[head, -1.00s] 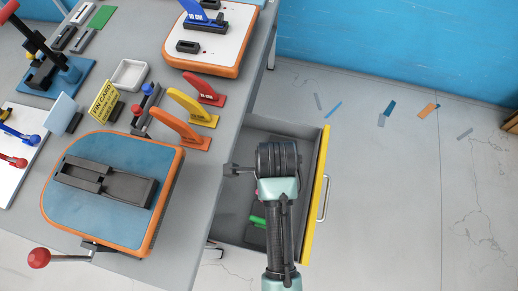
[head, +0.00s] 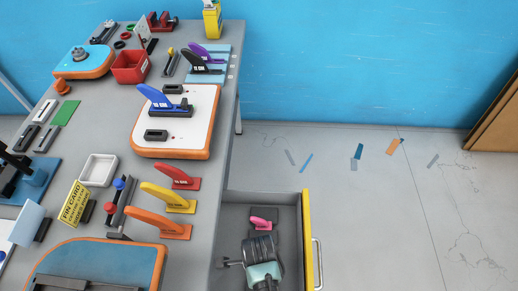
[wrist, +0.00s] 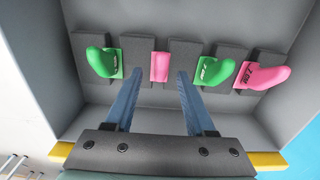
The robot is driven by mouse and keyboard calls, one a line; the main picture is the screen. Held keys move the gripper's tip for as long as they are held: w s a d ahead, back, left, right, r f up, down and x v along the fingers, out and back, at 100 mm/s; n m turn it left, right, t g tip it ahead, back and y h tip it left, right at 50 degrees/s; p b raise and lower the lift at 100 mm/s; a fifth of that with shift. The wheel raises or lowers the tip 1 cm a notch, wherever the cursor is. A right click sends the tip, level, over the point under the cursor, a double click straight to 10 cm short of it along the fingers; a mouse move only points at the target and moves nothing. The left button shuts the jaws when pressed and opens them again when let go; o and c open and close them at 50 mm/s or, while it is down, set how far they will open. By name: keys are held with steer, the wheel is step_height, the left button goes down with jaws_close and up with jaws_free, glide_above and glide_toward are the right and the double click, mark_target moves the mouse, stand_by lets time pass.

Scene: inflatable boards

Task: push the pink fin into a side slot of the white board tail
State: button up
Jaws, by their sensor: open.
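The white board tail (head: 205,100) with an orange rim lies on the bench. A blue fin (head: 155,97) stands in its middle fitting. Dark side slots show on either side, the near one (head: 156,135) and the far one (head: 173,89); both look empty. My gripper (wrist: 159,74) is open over the drawer, pointing down, its blue fingers either side of a pink fin (wrist: 160,67) seen end-on in a dark holder. I cannot tell how deep the fingertips reach. Another pink fin (wrist: 262,76) leans in the end holder; it also shows in the head view (head: 262,222).
The open drawer (head: 230,205) has a yellow front edge (head: 307,240) and grey walls. Green fins (wrist: 103,62) stand either side of the middle pink one. Red (head: 175,176), yellow (head: 165,196) and orange fins (head: 155,222) stand along the bench edge.

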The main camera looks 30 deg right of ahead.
steer(key=shift+f, duration=1.35)
jaws_close()
